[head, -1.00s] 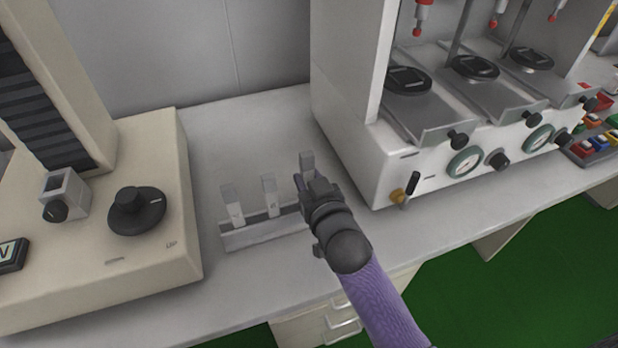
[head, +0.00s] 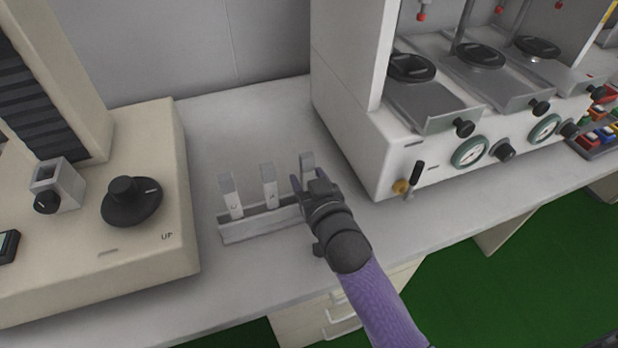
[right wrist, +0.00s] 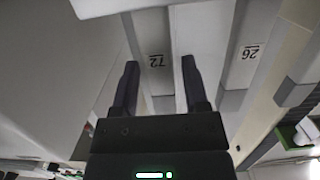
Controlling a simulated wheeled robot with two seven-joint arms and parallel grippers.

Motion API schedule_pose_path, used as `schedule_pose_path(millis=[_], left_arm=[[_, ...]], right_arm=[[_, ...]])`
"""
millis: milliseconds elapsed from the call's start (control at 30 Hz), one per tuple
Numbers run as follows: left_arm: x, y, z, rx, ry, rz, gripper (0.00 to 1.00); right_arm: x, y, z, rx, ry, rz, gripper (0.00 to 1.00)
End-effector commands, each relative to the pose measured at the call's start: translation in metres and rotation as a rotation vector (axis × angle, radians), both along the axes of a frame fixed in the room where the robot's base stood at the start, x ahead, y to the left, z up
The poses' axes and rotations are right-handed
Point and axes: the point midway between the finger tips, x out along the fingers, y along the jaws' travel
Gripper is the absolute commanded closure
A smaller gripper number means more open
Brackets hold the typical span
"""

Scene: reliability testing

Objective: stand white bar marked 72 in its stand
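The white bar marked 72 (head: 307,161) is upright at the right end of the pale stand (head: 246,230); my gripper hides its lower part in the head view. In the right wrist view the bar (right wrist: 156,42) shows its number between the fingertips. My right gripper (head: 304,184) is open around the bar, with a visible gap beside the fingers (right wrist: 160,80). Two other white bars, a left one (head: 231,199) and a middle one (head: 269,187), stand in the same stand. My left gripper is not in view.
A beige machine with a black knob (head: 131,201) stands to the left. A white apparatus with gauges (head: 470,152) stands close on the right. The grey bench top (head: 250,125) behind the stand is clear.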

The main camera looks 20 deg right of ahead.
Motion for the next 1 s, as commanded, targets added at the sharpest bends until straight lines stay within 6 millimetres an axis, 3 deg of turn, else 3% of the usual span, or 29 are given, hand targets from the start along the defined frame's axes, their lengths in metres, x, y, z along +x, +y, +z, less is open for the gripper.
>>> schedule_pose_path(millis=[67,433,800,1000], left_arm=[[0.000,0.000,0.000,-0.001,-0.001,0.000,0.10],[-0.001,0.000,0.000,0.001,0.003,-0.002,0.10],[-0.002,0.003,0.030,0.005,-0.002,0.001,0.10],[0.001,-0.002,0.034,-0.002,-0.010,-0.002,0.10]], right_arm=[[0.000,0.000,0.000,0.000,0.000,0.000,0.24],[0.000,0.000,0.000,0.000,0.000,0.000,0.24],[-0.078,-0.003,0.014,0.000,0.003,-0.001,0.24],[-0.097,-0.003,0.016,0.000,0.000,0.000,0.24]])
